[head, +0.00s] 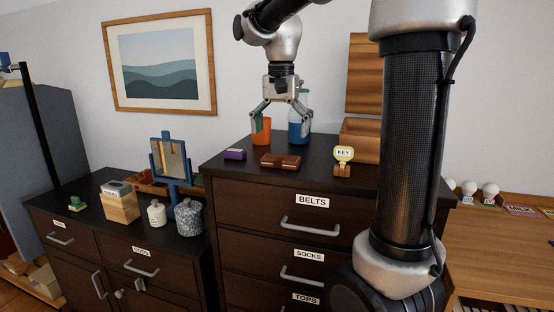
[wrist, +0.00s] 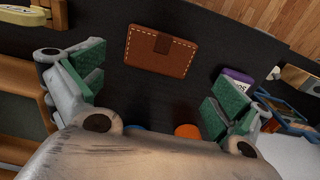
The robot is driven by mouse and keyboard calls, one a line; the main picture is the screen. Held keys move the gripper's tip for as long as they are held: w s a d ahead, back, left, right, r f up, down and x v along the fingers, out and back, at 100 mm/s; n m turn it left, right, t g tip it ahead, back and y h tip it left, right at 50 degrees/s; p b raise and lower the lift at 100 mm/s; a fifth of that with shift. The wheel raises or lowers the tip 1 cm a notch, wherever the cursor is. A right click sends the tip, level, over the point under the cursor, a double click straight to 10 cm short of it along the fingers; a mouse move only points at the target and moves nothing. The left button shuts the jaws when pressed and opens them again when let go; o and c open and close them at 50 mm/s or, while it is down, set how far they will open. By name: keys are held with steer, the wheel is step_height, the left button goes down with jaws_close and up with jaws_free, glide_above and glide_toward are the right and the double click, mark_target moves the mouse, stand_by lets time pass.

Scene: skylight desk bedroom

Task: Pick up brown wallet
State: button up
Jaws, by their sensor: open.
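The brown wallet (head: 281,161) lies flat on the black top of the taller drawer unit, near its front edge. In the wrist view the wallet (wrist: 160,51) shows light stitching and a darker clasp tab, ahead of and between the fingers. My gripper (head: 281,127) hangs above the drawer unit, pointing down, with its fingers spread and nothing between them. The green finger pads of my gripper (wrist: 152,92) show on both sides in the wrist view, apart from the wallet.
A purple box (head: 234,154) lies left of the wallet, and a yellow KEY stand (head: 343,158) stands right. An orange cup (head: 261,131) and blue bottle (head: 299,130) stand behind, close to the fingers. A wooden box (head: 360,140) is at the back right.

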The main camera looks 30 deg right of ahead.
mark_target(281, 157)
step_height(281, 157, down, 6)
steer(key=shift+s+f, duration=0.1)
steer(key=shift+s, duration=0.05)
steer(key=c, duration=0.8)
